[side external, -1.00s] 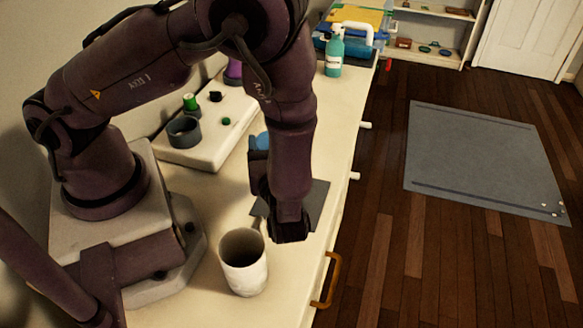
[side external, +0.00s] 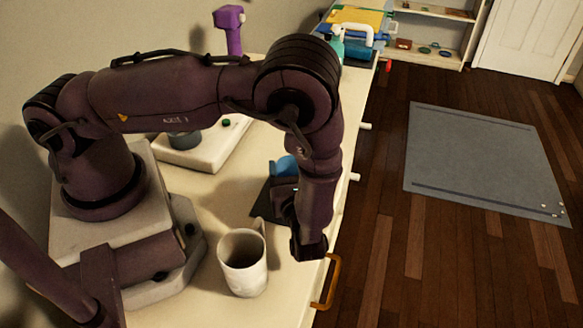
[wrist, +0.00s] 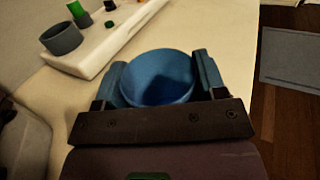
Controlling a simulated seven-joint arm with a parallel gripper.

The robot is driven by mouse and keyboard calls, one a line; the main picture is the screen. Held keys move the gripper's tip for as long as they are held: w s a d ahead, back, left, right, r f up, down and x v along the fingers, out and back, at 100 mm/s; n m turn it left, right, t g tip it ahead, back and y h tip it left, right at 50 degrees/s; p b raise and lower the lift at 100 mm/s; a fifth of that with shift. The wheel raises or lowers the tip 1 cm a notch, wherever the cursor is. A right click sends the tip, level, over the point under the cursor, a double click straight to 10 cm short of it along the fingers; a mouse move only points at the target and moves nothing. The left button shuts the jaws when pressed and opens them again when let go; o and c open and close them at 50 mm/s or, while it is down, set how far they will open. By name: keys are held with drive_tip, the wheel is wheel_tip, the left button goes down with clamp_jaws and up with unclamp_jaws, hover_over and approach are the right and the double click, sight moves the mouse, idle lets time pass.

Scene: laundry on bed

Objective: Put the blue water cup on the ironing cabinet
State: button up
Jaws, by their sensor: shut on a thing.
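The blue water cup (wrist: 158,80) sits between the two fingers of my gripper (wrist: 158,64) in the wrist view, with its round opening facing the camera. My gripper is shut on it. In the side view only part of the blue cup (side external: 284,166) shows beside my forearm; the rest is hidden, and so are my fingertips. The cup is over or near a dark square mat (side external: 262,206) on the cream cabinet top (side external: 215,205). I cannot tell whether the cup touches the surface. No other surface is clearly recognisable as an ironing cabinet.
A white mug (side external: 243,268) stands close to my gripper, near the front. A white board with a grey pot (side external: 184,140) lies behind. A purple object (side external: 230,28) stands at the back. An orange handle (side external: 327,282) juts from the cabinet's right edge; open floor lies beyond.

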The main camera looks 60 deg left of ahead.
drive_tip(key=o, duration=0.9)
drive_tip(key=shift+o, duration=0.2)
drive_tip(key=shift+r, duration=0.1)
drive_tip(key=v, duration=1.2)
drive_tip(key=a+r+n+g+h, duration=0.4)
drive_tip(key=r+n+h, duration=0.15)
drive_tip(key=r, duration=0.35)
drive_tip(key=a+r+n+g+h, duration=0.4)
drive_tip(key=r+n, duration=0.3)
drive_tip(key=r, duration=0.1)
drive_tip(key=s+a+r+n+t+h, duration=0.4)
drive_tip(key=s+r+n+t+h, duration=0.3)
drive_tip(key=r, duration=0.5)
drive_tip(key=shift+s+a+n+t+h, duration=0.2)
drive_tip(key=shift+s+n+t+h, duration=0.25)
drive_tip(key=shift+n, duration=0.6)
